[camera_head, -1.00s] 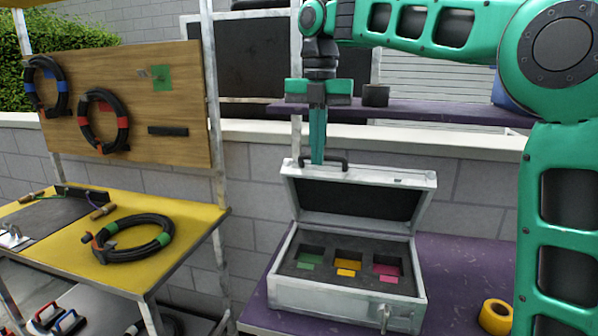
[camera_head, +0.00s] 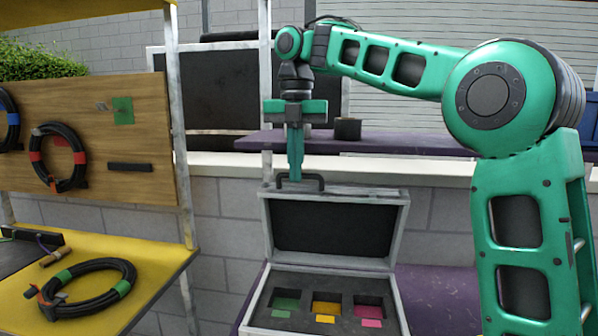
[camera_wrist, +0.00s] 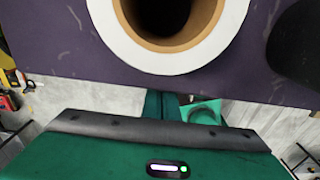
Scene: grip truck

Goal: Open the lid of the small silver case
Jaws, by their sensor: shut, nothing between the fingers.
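The small silver case (camera_head: 392,268) stands on the purple table in the head view. Its lid (camera_head: 271,222) is raised, roughly upright, with a dark lining. The base holds dark foam with green, yellow and pink pieces in recesses. A dark handle (camera_head: 315,182) sits on the lid's top edge. My gripper (camera_head: 295,178) is shut and empty, pointing down just above the lid's top left, close to the handle; I cannot tell whether it touches. The case does not show clearly in the wrist view.
A purple shelf (camera_head: 400,141) behind my gripper bears a dark roll (camera_head: 348,129). A yellow table (camera_head: 150,262) with a coiled black cable (camera_head: 92,268) stands at left, below a wooden board (camera_head: 150,140) with hung cable coils. A metal post (camera_head: 180,120) stands between.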

